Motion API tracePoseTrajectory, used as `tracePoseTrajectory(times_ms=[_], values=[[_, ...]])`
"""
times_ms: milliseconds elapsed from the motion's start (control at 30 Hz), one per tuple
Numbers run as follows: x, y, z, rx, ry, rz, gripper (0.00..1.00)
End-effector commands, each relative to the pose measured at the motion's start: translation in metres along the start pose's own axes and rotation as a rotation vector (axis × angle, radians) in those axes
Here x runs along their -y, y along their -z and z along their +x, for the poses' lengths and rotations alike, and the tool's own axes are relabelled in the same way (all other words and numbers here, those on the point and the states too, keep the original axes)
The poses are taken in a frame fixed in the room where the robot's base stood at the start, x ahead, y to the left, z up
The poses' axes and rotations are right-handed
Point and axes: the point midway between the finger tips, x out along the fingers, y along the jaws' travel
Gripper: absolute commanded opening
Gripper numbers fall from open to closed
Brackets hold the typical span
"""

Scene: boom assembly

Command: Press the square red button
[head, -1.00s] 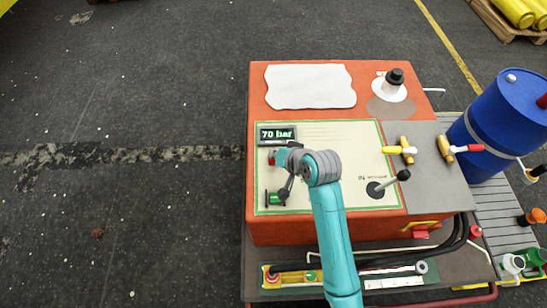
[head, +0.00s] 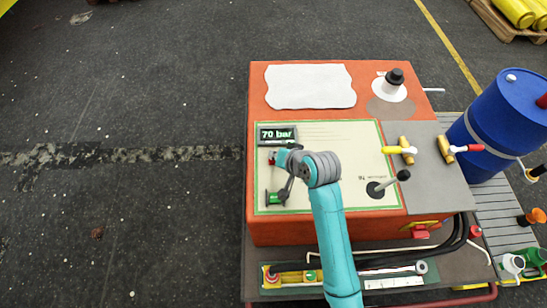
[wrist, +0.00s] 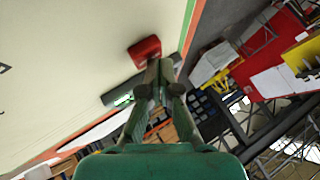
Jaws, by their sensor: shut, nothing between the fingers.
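The red button (wrist: 145,50) is a small red block on the cream panel, near its green-edged border in the wrist view. In the head view the red button (head: 271,158) shows as a small patch just below the pressure display, partly hidden by my arm. My gripper (wrist: 160,66) is shut and empty. Its fingertips appear right at the button's near side and overlap its edge in the wrist view. I cannot tell whether they touch it or whether it is pressed in.
The display (head: 277,134) reads 70 bar. A black-knobbed lever (head: 387,185) stands at the panel's right. Yellow and red-handled valves (head: 404,150) and a blue barrel (head: 500,125) are further right. A white sheet (head: 310,86) lies at the back. The floor at left is clear.

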Motion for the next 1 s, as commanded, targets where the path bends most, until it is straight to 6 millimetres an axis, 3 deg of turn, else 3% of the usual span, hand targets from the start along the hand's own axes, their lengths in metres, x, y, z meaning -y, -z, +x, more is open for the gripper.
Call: tracePoseTrajectory(times_ms=[700, 1000], values=[[-0.0026, -0.0029, 0.0033, 0.002, -0.001, 0.001, 0.0], [0.0029, 0.0027, -0.0041, 0.002, -0.001, 0.001, 0.0]])
